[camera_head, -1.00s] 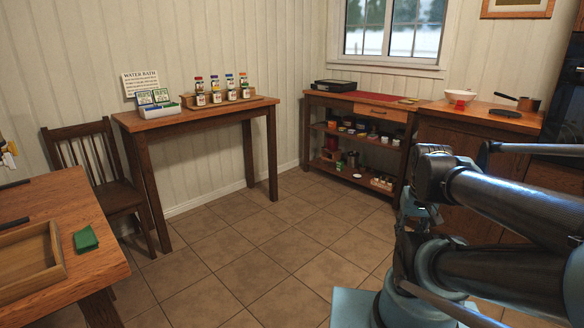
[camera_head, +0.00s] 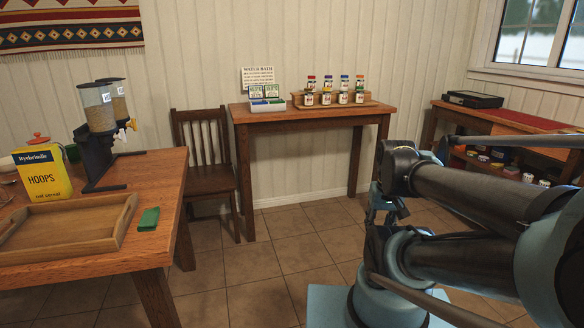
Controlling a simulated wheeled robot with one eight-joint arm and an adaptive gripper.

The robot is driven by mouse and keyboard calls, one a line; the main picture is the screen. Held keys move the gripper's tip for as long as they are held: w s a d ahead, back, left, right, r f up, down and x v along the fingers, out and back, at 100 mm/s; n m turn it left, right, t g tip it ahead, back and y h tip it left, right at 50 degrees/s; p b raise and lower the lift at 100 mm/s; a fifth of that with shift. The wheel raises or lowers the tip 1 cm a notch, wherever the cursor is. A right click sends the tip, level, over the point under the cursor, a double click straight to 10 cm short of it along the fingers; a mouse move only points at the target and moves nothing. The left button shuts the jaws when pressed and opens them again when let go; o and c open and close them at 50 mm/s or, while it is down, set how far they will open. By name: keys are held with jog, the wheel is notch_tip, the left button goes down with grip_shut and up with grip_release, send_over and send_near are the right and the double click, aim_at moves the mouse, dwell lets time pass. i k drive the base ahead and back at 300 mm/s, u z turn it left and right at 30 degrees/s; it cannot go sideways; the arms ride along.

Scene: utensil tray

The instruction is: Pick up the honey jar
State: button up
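I cannot make out for certain which thing is the honey jar. A vessel with an orange lid (camera_head: 38,137) is partly hidden behind the yellow cereal box on the left table. My folded arm fills the right side. A dark jointed part, perhaps my gripper (camera_head: 386,205), shows at its near end. Its fingers cannot be made out, and it is far from all the jars.
The left table holds a wooden tray (camera_head: 120,240), a green cloth (camera_head: 149,219), a Hoops cereal box (camera_head: 42,187) and a cereal dispenser (camera_head: 97,150). A chair (camera_head: 208,180) stands beside the back table (camera_head: 310,113). A shelf unit (camera_head: 490,113) is at right. The middle floor is clear.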

aim_at(308, 94)
jog(key=u, duration=0.35)
jog(key=i, duration=0.85)
jog(key=u, duration=0.35)
